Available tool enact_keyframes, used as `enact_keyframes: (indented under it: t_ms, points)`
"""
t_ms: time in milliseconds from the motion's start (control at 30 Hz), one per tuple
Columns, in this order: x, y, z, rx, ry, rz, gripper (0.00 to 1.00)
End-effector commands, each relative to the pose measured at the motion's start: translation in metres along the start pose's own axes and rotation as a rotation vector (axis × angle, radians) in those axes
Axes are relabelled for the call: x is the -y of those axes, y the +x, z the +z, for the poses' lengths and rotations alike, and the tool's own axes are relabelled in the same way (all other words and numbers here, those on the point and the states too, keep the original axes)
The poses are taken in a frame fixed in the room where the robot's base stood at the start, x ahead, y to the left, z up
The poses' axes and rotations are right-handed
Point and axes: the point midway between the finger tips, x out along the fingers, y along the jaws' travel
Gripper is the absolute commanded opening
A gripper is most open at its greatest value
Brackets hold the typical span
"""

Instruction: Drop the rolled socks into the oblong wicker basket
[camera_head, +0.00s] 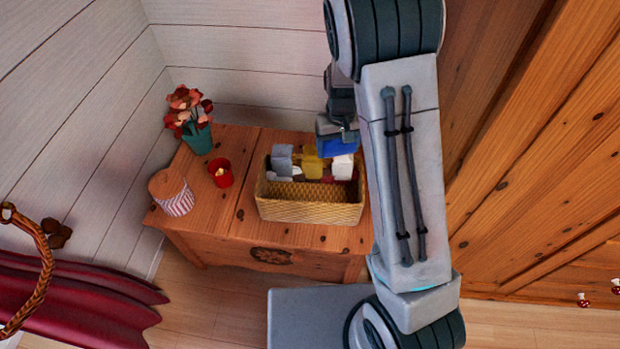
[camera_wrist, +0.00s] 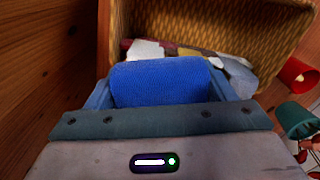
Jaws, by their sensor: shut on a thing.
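The rolled socks are a blue roll (camera_wrist: 160,82) held between the fingers of my gripper (camera_wrist: 165,92) in the wrist view. In the head view the blue socks (camera_head: 337,146) show below my wrist, at the back right of the basket. The oblong wicker basket (camera_head: 310,212) stands on the wooden chest and has several things in it along its back side. In the wrist view the basket (camera_wrist: 205,22) lies just beyond the socks. My gripper is shut on the socks; its fingers are mostly hidden in the head view. I cannot tell the exact height of the socks above the basket.
The wooden chest (camera_head: 215,225) also bears a red cup (camera_head: 221,175), a striped round box (camera_head: 174,195) and a teal pot of flowers (camera_head: 196,138), all left of the basket. A wooden wall (camera_head: 540,150) stands at the right. The basket's front part looks bare.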

Motion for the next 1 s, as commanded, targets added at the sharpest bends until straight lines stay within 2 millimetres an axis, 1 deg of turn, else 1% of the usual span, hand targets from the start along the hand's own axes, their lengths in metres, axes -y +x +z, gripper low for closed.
enact_keyframes:
  t_ms: [33, 300, 467, 667, 767, 1000]
  points:
    - [0.007, -0.016, 0.001, 0.004, -0.025, 0.000, 0.55]
    - [0.043, -0.025, 0.005, -0.001, -0.138, -0.011, 0.55]
    - [0.054, -0.025, 0.007, -0.004, -0.170, -0.017, 0.55]
    - [0.057, -0.016, 0.007, -0.006, -0.178, -0.018, 0.55]
    - [0.058, -0.006, 0.007, -0.006, -0.178, -0.018, 0.55]
    - [0.058, 0.022, 0.007, -0.005, -0.178, -0.018, 0.55]
